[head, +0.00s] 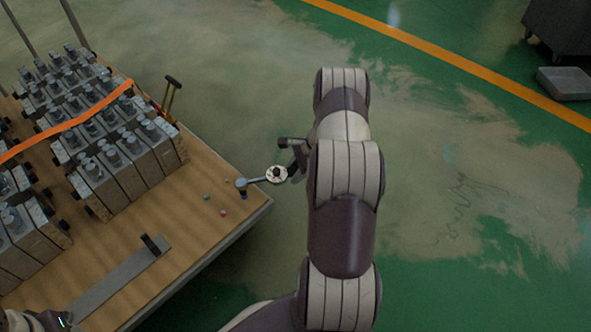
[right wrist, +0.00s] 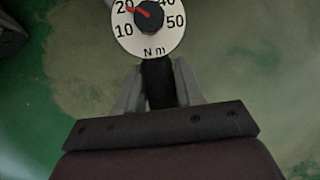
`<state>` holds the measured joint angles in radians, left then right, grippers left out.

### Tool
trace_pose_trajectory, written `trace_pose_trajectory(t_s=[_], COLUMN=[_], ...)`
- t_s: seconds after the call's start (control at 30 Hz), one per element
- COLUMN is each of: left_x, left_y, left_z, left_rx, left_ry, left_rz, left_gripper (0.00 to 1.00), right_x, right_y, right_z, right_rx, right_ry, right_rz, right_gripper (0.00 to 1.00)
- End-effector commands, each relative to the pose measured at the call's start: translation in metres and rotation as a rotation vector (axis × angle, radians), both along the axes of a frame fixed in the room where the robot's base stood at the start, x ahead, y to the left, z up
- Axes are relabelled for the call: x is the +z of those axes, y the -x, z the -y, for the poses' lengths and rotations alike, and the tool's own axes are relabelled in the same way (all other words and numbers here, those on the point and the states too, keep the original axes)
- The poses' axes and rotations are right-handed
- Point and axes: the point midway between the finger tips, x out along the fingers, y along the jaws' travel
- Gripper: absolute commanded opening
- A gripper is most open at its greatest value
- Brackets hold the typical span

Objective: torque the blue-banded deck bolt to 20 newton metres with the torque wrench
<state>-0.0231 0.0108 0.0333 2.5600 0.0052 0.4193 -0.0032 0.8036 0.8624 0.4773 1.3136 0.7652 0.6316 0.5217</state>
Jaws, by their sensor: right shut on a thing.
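My right gripper (head: 297,158) is shut on the black handle of the torque wrench, off the deck's right corner. Its two fingers also show in the right wrist view (right wrist: 158,88), either side of the handle. The torque wrench (head: 277,174) has a round white dial marked in N m, and its bar runs left to the corner. In the right wrist view the red needle of the dial (right wrist: 152,38) points close to 20. The wrench's head end covers a bluish bolt (head: 241,184); its band and exact fit cannot be made out.
A green-topped bolt (head: 206,197) and a red one (head: 223,212) stand near it on the wooden deck (head: 190,225). Rows of grey valve blocks (head: 105,185) with an orange strap fill the left. A flat grey bar (head: 115,280) lies in front.

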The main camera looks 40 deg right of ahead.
Motion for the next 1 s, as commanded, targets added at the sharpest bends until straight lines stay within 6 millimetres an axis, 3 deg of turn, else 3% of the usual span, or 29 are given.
trace_pose_trajectory(t_s=[1.0], left_x=[-0.01], left_y=[0.0], left_z=[0.0], left_rx=[0.0], left_ry=[0.0], left_rz=[0.0], left_gripper=[0.5], right_x=[-0.018], right_y=[-0.001], right_z=[0.0], right_rx=[0.0], right_ry=[0.0], right_rz=[0.001], right_gripper=[0.0])
